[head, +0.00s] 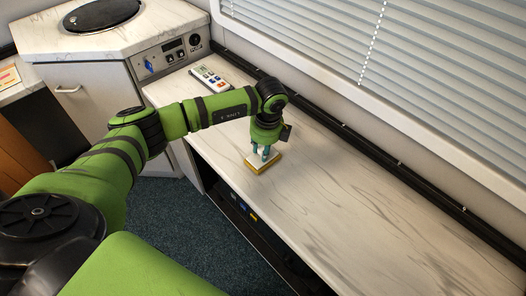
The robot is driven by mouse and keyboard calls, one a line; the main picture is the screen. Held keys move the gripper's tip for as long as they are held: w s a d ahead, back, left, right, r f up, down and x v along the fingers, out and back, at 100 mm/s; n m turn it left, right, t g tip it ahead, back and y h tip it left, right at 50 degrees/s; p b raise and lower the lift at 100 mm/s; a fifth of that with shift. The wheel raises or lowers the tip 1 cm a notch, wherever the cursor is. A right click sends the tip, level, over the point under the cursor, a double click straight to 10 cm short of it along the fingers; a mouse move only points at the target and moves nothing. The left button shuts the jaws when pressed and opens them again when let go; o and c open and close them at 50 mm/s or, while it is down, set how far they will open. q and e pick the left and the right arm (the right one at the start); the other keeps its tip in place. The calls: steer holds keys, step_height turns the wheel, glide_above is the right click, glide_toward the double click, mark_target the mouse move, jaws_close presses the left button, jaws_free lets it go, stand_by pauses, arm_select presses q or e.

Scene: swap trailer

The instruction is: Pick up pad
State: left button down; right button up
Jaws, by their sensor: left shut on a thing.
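The pad (257,168) is a small square block with a white top and a yellow-brown lower edge. It is at the marble-patterned counter, near its front edge. My left gripper (264,156) points down over the pad, with its teal fingers shut on it. I cannot tell whether the pad rests on the counter or is slightly raised. My right gripper is not in the head view.
The counter (350,220) is clear to the right. A remote-like device (210,79) lies behind my left arm. A corner cabinet (100,100) with a control panel (180,50) stands at the back left. Window blinds (420,60) line the wall.

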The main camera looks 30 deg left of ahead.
mark_target(263, 148)
arm_select(q)
steer(key=r, duration=0.2)
steer(key=r+b, duration=0.1)
steer(key=r, duration=0.1)
steer(key=shift+s+d+r, duration=0.1)
steer(key=shift+d, duration=0.1)
steer(key=s+d+r+b, duration=0.1)
steer(key=s+d+r, duration=0.5)
steer(key=d, duration=0.3)
steer(key=shift+s+d+r, duration=0.15)
steer(key=shift+s+r, duration=0.05)
steer(key=shift+r, duration=0.15)
steer(key=c, duration=2)
jaws_free()
